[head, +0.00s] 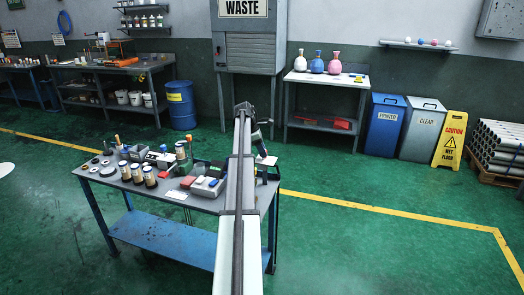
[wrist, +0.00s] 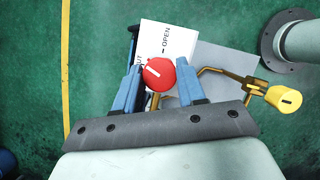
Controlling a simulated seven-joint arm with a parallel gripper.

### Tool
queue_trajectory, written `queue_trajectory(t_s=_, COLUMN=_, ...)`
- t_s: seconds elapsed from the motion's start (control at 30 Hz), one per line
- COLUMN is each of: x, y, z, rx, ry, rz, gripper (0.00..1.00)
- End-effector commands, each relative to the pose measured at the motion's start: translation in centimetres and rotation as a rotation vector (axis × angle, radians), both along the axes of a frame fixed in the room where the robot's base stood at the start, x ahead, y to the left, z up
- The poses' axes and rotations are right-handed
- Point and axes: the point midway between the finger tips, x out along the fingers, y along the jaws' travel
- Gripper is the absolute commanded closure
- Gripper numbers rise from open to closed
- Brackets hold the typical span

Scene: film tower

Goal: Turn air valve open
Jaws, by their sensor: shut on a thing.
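A red round knob (wrist: 153,77) with a white line shows in the wrist view, beside a white plate (wrist: 176,38) lettered "OPEN", with a second, partly hidden word ending in "UT". A short dark mark stands by "OPEN"; the knob's white line slants and does not point straight at it. My gripper (wrist: 160,68) has its blue fingers on either side of the red knob, shut on it. In the head view my arm hides most of this spot, at the right end of the bench (head: 205,203).
In the wrist view a yellow knob (wrist: 284,99) on a brass-coloured pipe stands right of my gripper, and a grey flanged post (wrist: 300,40) is at upper right. In the head view jars, blocks and tools crowd the bench; a waste cabinet (head: 250,52) stands behind.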

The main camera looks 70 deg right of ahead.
Motion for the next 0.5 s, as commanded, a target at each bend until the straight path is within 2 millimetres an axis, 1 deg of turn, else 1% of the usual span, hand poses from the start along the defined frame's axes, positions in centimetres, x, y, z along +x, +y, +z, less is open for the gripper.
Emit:
queue_trajectory(t_s=0.07, x=0.0, y=0.0, z=0.01, rx=0.0, ry=0.0, rz=0.0, gripper=0.91)
queue_trajectory(t_s=0.27, x=0.03, y=-0.05, z=0.01, rx=0.0, ry=0.0, rz=-0.016, gripper=0.91)
queue_trajectory(t_s=0.5, x=0.08, y=-0.23, z=0.03, rx=0.0, ry=0.0, rz=-0.117, gripper=0.91)
